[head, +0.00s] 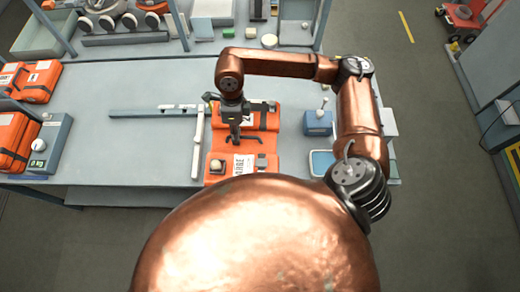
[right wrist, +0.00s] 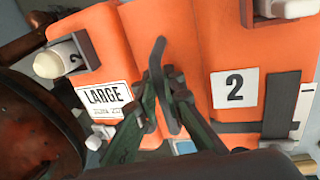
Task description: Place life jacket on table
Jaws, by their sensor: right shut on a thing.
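An orange life jacket (head: 215,180) lies on the light grey table (head: 130,165) in the head view, near the front edge. My right gripper (head: 238,136) reaches down over its middle. In the right wrist view, the life jacket (right wrist: 200,40) fills most of the picture, with a "LARGE" label and a "2" label. The fingers of my right gripper (right wrist: 163,88) are close together at its middle strip, shut on the jacket; the exact grip point is partly hidden. My left gripper is not in view.
White and grey bars (head: 198,143) lie left of the jacket. A blue box (head: 318,122) and a blue tray (head: 321,163) are to the right. Orange packs (head: 15,135) and a grey device (head: 50,143) sit at the left. A shelf with items stands behind.

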